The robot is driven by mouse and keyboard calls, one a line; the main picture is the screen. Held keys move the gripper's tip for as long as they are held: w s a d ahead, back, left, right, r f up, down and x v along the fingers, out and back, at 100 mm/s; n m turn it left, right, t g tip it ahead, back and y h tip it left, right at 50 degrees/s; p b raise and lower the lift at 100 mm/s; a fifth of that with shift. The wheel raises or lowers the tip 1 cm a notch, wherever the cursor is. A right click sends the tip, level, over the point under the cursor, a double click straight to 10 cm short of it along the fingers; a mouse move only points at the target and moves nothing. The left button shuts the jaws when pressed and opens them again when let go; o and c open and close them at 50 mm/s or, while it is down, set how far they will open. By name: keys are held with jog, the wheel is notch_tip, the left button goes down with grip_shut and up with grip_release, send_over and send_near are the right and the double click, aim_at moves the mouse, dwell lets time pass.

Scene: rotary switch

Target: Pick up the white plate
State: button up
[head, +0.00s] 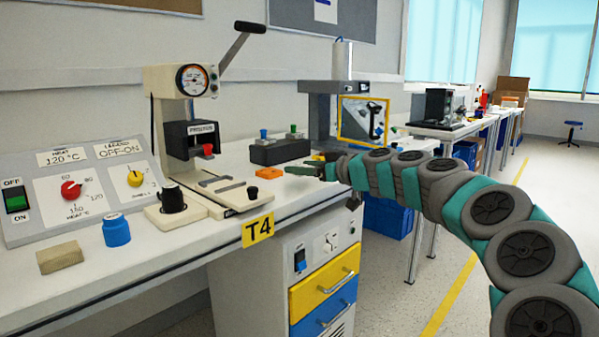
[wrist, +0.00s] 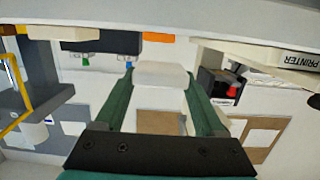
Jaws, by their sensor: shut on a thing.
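The white plate (wrist: 160,74) shows in the wrist view as a pale slab between my gripper's two green fingers. My gripper (wrist: 159,80) is shut on it, with the fingers at its left and right sides. In the head view my gripper (head: 304,168) is over the right part of the workbench, just right of the orange block. The plate cannot be told apart from the pale bench there, and whether it touches the bench is not clear.
A press (head: 183,125) with a raised lever stands on the workbench. A control panel (head: 80,190), a blue cylinder (head: 117,231) and a wooden block (head: 60,257) are left. The orange block (head: 269,173) and a dark box with colored knobs (head: 279,151) lie near my gripper.

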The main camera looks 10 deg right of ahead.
jog(key=s+a+b+v, duration=0.1)
jog(key=a+v, duration=0.1)
jog(key=v, duration=1.1)
jog(key=shift+s+f, duration=0.3)
jog(key=shift+s, duration=0.35)
